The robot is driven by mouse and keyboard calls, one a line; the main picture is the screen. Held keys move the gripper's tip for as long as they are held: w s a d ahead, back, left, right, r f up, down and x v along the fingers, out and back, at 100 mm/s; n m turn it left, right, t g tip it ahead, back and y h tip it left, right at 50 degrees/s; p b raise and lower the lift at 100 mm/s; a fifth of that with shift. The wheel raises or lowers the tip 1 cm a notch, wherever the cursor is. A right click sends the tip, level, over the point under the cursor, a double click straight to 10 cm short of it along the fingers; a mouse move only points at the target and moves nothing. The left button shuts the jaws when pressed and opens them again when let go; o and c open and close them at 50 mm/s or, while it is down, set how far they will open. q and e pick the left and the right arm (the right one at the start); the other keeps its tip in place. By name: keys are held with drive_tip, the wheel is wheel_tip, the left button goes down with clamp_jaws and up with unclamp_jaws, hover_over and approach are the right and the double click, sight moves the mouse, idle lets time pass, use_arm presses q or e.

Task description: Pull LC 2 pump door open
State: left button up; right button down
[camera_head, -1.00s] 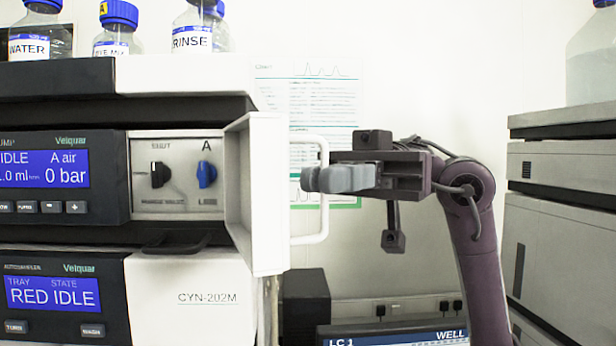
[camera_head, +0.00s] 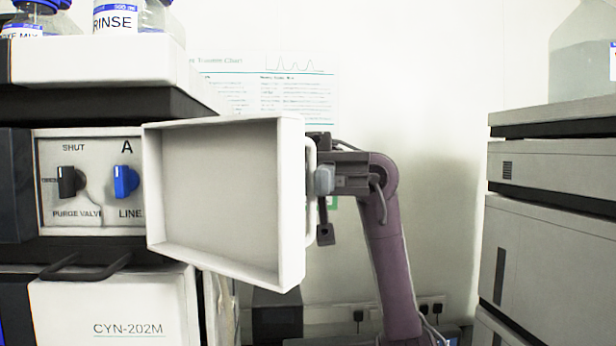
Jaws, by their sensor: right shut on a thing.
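The white pump door (camera_head: 222,195) stands swung open on the right side of the pump, and its hollow inner face is turned toward me. Its white bar handle (camera_head: 312,222) shows at the door's right edge, partly hidden by the door. My right gripper (camera_head: 322,180) is shut on the handle, with grey fingertips close behind the door's edge. Behind the opening, the pump panel (camera_head: 90,200) shows a black purge valve knob (camera_head: 70,182) and a blue line knob (camera_head: 126,181). My left gripper is out of view.
Bottles (camera_head: 125,18) stand in a tray (camera_head: 90,68) on top of the stack. Below the pump is a white-fronted unit (camera_head: 110,310) with a dark handle (camera_head: 85,268). Another grey stack (camera_head: 550,240) stands at right, with a large bottle (camera_head: 585,65) on it.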

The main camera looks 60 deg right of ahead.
idle(0.4)
drive_tip(key=c, duration=1.6)
unclamp_jaws()
drive_tip(key=shift+w, duration=0.2)
drive_tip(key=shift+v, duration=3.95)
